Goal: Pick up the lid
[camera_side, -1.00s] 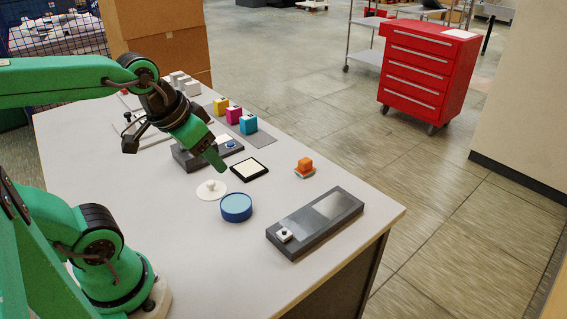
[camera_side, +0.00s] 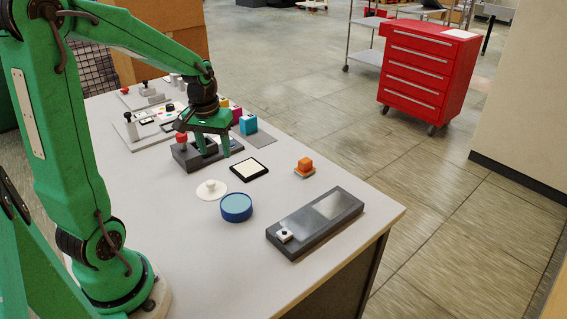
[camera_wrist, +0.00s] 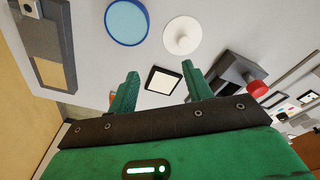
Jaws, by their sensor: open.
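The lid (camera_side: 211,191) is a flat white disc with a small knob on top, lying on the table. It also shows in the wrist view (camera_wrist: 182,41), beside a round blue tub (camera_wrist: 127,22) with a light blue top. In the side view the tub (camera_side: 236,208) sits just in front and to the right of the lid. My gripper (camera_side: 215,152) is open and points down above the dark grey block, behind the lid and apart from it. In the wrist view my gripper (camera_wrist: 160,69) has its two green fingers spread with nothing held between them.
A black-framed white pad (camera_side: 249,169) lies right of the lid. The dark grey block (camera_side: 187,158) with a red knob (camera_side: 181,138) is behind it. The front left tabletop is clear.

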